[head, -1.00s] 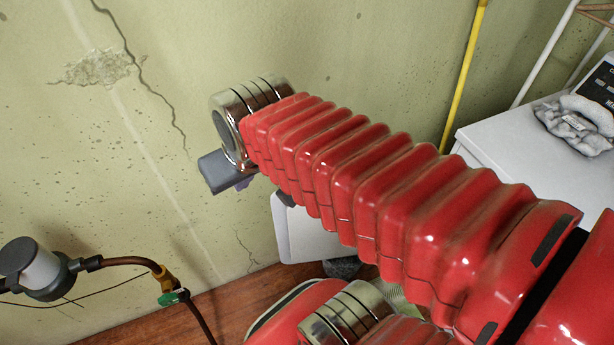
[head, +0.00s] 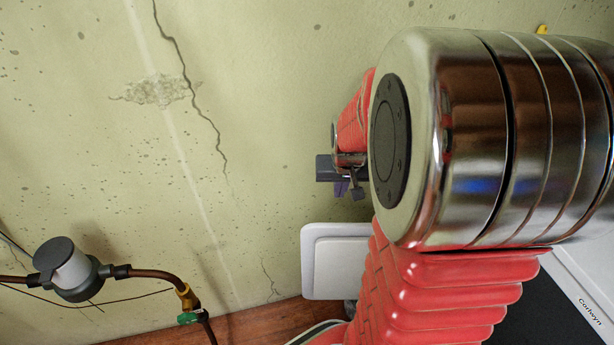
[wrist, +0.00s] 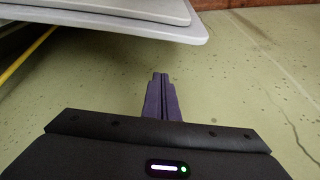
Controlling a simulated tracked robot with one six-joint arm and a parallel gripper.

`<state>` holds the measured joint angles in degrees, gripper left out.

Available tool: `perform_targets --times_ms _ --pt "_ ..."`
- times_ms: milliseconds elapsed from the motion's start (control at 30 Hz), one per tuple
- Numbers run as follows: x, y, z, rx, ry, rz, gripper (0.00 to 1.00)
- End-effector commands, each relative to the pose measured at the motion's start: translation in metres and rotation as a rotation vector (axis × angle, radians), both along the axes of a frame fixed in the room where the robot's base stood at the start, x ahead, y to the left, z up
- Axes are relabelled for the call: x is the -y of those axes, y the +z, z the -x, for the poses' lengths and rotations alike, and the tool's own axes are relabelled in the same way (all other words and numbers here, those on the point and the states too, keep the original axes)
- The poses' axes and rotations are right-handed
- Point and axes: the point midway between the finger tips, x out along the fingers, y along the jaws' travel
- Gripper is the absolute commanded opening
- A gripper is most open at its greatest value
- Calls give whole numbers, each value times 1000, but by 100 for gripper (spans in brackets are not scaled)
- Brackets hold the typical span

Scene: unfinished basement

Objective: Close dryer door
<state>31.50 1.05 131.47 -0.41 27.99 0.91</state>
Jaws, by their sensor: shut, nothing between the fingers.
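The dryer door (head: 335,262) is a white panel with rounded corners, standing open out to the left in the head view, low in front of the wall. My arm hides its right part. A pale panel that appears to be this door (wrist: 150,27) spans the top left of the wrist view. My gripper (head: 343,188) is above the door in the head view, apart from it as far as I can see. Its purple fingers are together and empty in the wrist view (wrist: 160,76). Part of the white dryer body (head: 590,262) shows at the right edge; its opening is hidden.
A green concrete wall (head: 255,140) with a crack stands behind. A pipe with a grey meter (head: 70,270) and a green-handled valve is at lower left. A yellow pipe (wrist: 28,55) shows in the wrist view.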

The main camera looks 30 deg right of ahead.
Motion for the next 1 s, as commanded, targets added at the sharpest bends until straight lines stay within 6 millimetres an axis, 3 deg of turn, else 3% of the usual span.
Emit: perform_targets --times_ms 567,1000 --pt "7 -9 0 -3 -14 -3 0" --pt "14 -47 -11 -6 -13 -4 0"
